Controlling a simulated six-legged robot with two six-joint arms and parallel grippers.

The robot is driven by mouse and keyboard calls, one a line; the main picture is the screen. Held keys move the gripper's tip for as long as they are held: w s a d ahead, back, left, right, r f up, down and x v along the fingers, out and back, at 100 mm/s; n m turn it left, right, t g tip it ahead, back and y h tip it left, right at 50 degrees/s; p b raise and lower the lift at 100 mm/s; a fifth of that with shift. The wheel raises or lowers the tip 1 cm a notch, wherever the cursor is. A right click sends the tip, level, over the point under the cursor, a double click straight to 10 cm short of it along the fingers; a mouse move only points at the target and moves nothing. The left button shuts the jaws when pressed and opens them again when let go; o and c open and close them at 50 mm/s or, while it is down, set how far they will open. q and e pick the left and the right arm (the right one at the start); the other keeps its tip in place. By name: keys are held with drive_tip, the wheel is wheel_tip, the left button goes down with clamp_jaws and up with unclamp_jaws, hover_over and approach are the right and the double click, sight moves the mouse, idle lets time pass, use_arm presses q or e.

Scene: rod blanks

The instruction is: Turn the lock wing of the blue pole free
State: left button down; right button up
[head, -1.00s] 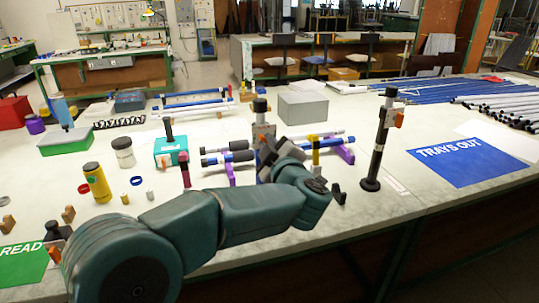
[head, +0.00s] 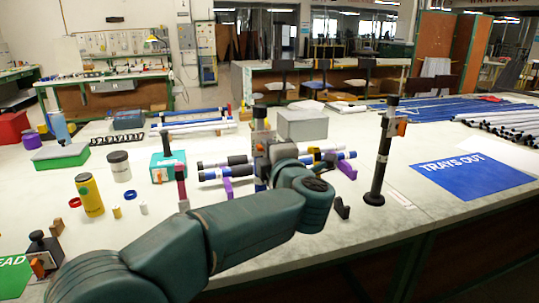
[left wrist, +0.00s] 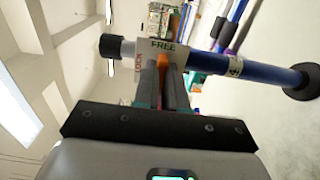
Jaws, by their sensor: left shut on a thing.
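The blue pole (left wrist: 255,72) runs sideways across the left wrist view, with a black cap at its left end and a round black foot at its right. Its pale collar (left wrist: 185,57) carries the words FREE and LOCK. The orange lock wing (left wrist: 161,72) sits between the fingers of my left gripper (left wrist: 162,84), close to FREE and to the right of LOCK. The gripper is shut on the wing, whose exact angle is partly hidden by the fingers. In the head view the pole's black-capped top (head: 259,113) rises behind my left gripper (head: 265,151); my arm hides its lower part.
A black pole (head: 382,155) with an orange wing stands to the right. Blue and white rods (head: 215,174) lie on supports behind my arm. A yellow bottle (head: 89,195) and teal box (head: 168,166) are at left. The table around the TRAYS OUT mat (head: 470,172) is mostly clear.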

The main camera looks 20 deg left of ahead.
idle(0.3)
use_arm(q)
drive_tip(key=c, duration=1.2)
unclamp_jaws()
drive_tip(key=v, duration=1.6)
drive_tip(key=shift+s+d+b, duration=0.1)
drive_tip(key=shift+s+b, duration=0.05)
drive_tip(key=shift+b, duration=0.2)
drive_tip(key=shift+d, duration=0.1)
